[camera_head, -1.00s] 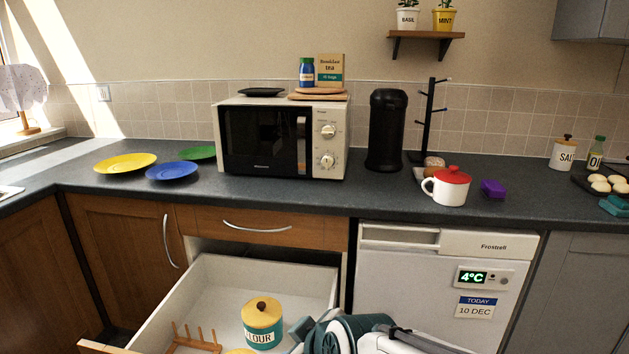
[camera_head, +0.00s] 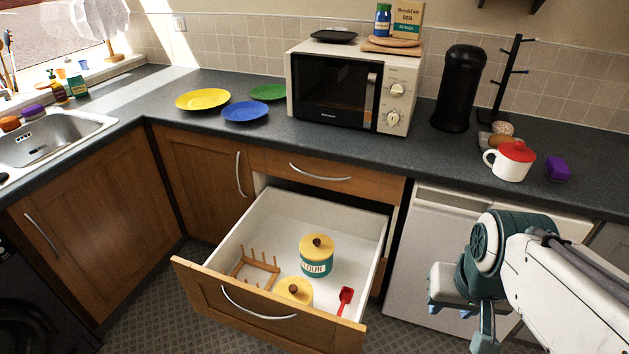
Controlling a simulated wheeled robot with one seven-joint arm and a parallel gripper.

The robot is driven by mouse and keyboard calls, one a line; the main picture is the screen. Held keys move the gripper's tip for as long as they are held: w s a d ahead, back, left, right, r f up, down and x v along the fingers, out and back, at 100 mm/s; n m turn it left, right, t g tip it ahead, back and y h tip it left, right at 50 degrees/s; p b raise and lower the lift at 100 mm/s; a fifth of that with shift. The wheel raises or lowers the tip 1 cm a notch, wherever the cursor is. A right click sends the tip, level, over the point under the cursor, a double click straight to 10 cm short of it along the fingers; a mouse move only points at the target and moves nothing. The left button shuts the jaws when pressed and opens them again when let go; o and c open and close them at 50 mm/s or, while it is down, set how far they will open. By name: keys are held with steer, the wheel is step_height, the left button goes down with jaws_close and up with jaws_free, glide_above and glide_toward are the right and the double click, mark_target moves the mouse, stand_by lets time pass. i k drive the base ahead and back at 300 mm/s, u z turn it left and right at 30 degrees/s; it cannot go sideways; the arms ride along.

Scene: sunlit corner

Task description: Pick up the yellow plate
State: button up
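The yellow plate (camera_head: 203,99) lies flat on the dark worktop, left of the microwave. My arm reaches in from the lower right. My gripper (camera_head: 463,322) hangs in front of the white fridge, low and far to the right of the yellow plate. Its fingers are partly seen at a steep angle, and I cannot tell how far apart they are. Nothing shows in it.
An open drawer (camera_head: 345,206) juts out below the worktop, holding a flour canister (camera_head: 316,257), a wooden rack (camera_head: 256,268) and a red scoop (camera_head: 345,300). The microwave (camera_head: 336,88) stands right of the plates. A sink (camera_head: 45,139) is at the left; worktop before the plates is clear.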

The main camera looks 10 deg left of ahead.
mark_target(206, 98)
steer(key=u, duration=1.3)
